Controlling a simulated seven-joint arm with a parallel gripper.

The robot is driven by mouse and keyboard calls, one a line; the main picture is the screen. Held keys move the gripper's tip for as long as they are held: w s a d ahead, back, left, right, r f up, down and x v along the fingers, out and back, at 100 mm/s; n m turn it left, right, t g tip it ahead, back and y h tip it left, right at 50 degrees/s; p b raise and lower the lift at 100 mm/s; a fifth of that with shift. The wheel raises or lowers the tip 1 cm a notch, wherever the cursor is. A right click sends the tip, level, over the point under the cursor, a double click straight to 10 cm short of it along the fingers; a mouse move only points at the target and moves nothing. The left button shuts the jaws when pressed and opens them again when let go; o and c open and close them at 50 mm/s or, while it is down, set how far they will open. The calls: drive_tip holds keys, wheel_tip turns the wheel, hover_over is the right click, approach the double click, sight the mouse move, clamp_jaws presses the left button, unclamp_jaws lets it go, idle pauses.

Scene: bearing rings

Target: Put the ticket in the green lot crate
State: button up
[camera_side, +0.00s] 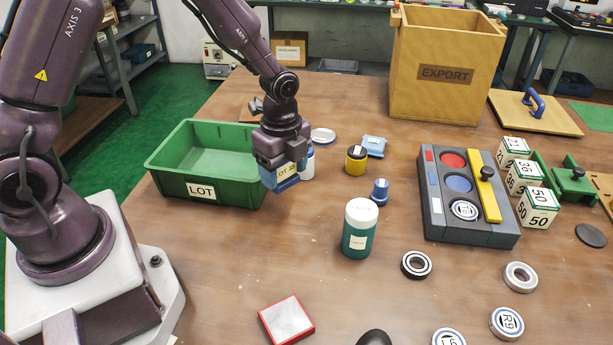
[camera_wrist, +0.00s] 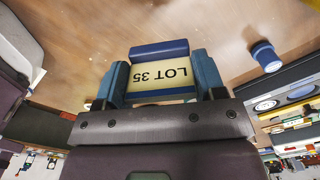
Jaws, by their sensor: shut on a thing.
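The ticket (camera_side: 286,170) is a small cream and blue piece; its "LOT 35" face (camera_wrist: 160,77) shows upside down in the wrist view. My gripper (camera_side: 283,176) is shut on it, with blue fingers on both sides of it in the wrist view (camera_wrist: 160,84). The green lot crate (camera_side: 228,193) stands on the table at the left with a white "LOT" label on its front. My gripper and the ticket are at the crate's right end in the side view. Whether they are over its rim or in front of it, I cannot tell. The crate's visible inside looks empty.
A white bottle (camera_side: 309,163) stands close behind the ticket. A yellow-black pot (camera_side: 356,160), a blue knob piece (camera_side: 379,191) and a green jar with a white lid (camera_side: 360,229) stand to the right. The large EXPORT box (camera_side: 446,75) is at the back. The front-left table is mostly clear.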

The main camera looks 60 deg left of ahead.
drive_tip(key=s+r, duration=0.3)
drive_tip(key=s, duration=0.3)
drive_tip(key=s+a+n, duration=0.7)
drive_tip(key=s+a, duration=0.1)
drive_tip(key=a, duration=0.4)
drive_tip(key=w+a+f, duration=0.2)
drive_tip(key=w+f, duration=0.1)
drive_tip(key=w+a+f, duration=0.2)
drive_tip(key=w, duration=0.2)
drive_tip(key=w+a+f, duration=0.2)
drive_tip(key=w+f, duration=0.1)
drive_tip(key=w, duration=0.1)
drive_tip(key=shift+w+f, duration=0.2)
drive_tip(key=shift+f, duration=0.1)
drive_tip(key=shift+w+f, duration=0.15)
drive_tip(key=shift+f, duration=0.1)
drive_tip(key=shift+w+a+f, duration=0.1)
drive_tip(key=shift+a+f, duration=0.05)
drive_tip(key=shift+f, duration=1.45)
drive_tip(key=shift+f, duration=0.1)
